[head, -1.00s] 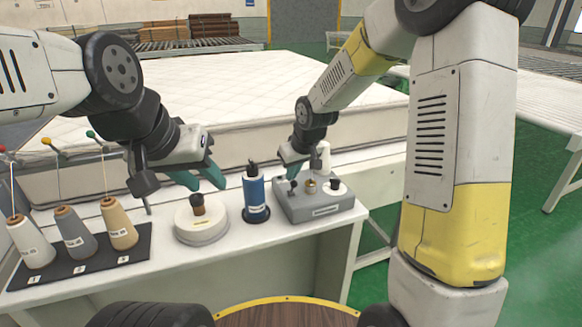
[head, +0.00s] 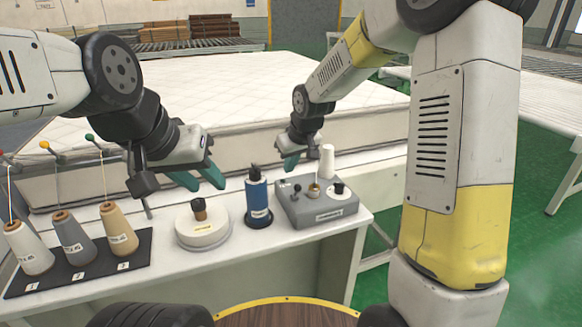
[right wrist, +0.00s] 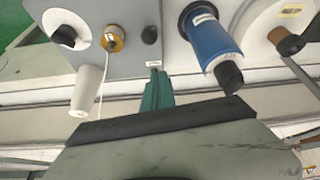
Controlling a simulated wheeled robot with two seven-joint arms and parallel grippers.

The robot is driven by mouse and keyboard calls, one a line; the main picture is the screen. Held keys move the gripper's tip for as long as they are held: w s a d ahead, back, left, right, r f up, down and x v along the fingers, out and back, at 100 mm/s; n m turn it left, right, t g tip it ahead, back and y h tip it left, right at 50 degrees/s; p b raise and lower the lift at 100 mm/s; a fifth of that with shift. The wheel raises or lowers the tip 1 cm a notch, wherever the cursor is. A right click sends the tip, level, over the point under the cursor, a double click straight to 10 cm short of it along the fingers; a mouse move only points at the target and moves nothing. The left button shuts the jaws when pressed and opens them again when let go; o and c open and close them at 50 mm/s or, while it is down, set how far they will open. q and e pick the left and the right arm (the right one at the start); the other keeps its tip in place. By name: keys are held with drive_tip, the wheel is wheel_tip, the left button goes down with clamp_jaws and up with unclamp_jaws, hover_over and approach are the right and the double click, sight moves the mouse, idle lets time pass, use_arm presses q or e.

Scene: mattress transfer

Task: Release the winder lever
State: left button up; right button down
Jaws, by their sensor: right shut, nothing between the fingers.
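The winder (head: 322,217) is a grey box on the white bench in the head view. Its black-knobbed lever (head: 297,189) stands at the left of its top, clear of my fingers. A brass spool (head: 314,190) and a white dial with a black knob (head: 338,190) sit to the right of it. My right gripper (head: 290,163) is shut and empty, above and behind the lever. My left gripper (head: 202,181) is open and empty above the round white base.
A blue spool (head: 257,195) stands left of the winder, then a round white base with a brown knob (head: 202,224). Several thread cones stand on a black mat (head: 75,284) at left. A mattress (head: 240,85) lies behind the bench.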

drive_tip(key=s+d+r, duration=0.3)
drive_tip(key=s+r, duration=0.2)
drive_tip(key=s, duration=0.2)
drive_tip(key=shift+s+r, duration=0.2)
drive_tip(key=shift+r, duration=0.2)
drive_tip(key=shift+d, duration=0.1)
drive_tip(key=s+d+r+m, duration=0.2)
drive_tip(key=s+d, duration=0.3)
drive_tip(key=s, duration=0.5)
drive_tip(key=s+d+r+m+t, duration=0.1)
drive_tip(key=s+d+r+m, duration=0.2)
drive_tip(key=s, duration=0.7)
wheel_tip(320, 180, up, 3)
drive_tip(key=shift+s+d+f, duration=0.15)
drive_tip(key=shift+d+f, duration=0.05)
drive_tip(key=shift+d, duration=0.75)
